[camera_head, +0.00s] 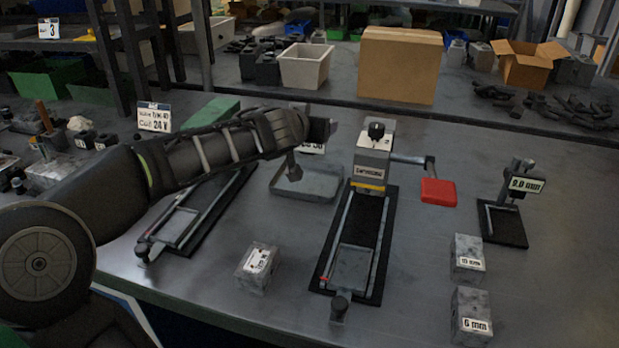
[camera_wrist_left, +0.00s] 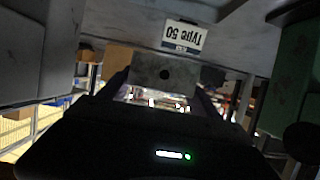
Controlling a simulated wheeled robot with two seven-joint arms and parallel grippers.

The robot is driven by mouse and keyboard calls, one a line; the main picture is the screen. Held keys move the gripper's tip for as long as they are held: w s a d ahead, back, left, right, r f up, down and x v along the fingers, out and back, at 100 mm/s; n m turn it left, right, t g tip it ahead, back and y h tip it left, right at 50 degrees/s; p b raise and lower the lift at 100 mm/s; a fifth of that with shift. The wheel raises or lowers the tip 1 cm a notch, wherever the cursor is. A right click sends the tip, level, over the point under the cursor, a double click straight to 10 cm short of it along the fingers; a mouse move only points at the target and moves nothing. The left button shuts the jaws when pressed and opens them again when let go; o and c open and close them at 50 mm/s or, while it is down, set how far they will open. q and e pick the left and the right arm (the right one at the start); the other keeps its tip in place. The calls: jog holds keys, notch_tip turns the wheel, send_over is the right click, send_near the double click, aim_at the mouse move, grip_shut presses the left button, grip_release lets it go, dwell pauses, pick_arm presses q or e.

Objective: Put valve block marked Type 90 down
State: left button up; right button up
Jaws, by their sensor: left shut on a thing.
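My left arm reaches in from the left in the head view, its hand over the back middle of the bench. My left gripper (camera_wrist_left: 163,92) is shut on a grey valve block (camera_wrist_left: 165,73) with a dark round hole, seen between the fingers in the left wrist view. No type marking shows on its visible face. A card (camera_wrist_left: 183,37) beyond it is upside down in that view and seems to read Type 50. In the head view a shallow grey tray (camera_head: 318,184) lies below the hand, partly covered by it. My right gripper is not in view.
A fixture with a black base (camera_head: 369,290) stands right of the tray, with a red pad (camera_head: 438,191) beside it. A labelled block (camera_head: 257,266) sits in front. Blocks marked 10 mm (camera_head: 467,258) and 6 mm (camera_head: 470,314) stand right. A cardboard box (camera_head: 398,64) is behind.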

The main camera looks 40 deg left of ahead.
pick_arm(q)
jog(key=b, duration=0.3)
send_over(312, 175)
notch_tip(312, 175, down, 6)
jog(key=shift+f, duration=0.15)
jog(key=shift+f+b, duration=1.3)
jog(key=shift+f, duration=0.45)
jog(key=shift+f, duration=0.1)
jog(key=o, duration=1.9)
jog(key=shift+s, duration=0.1)
jog(key=shift+c, duration=0.2)
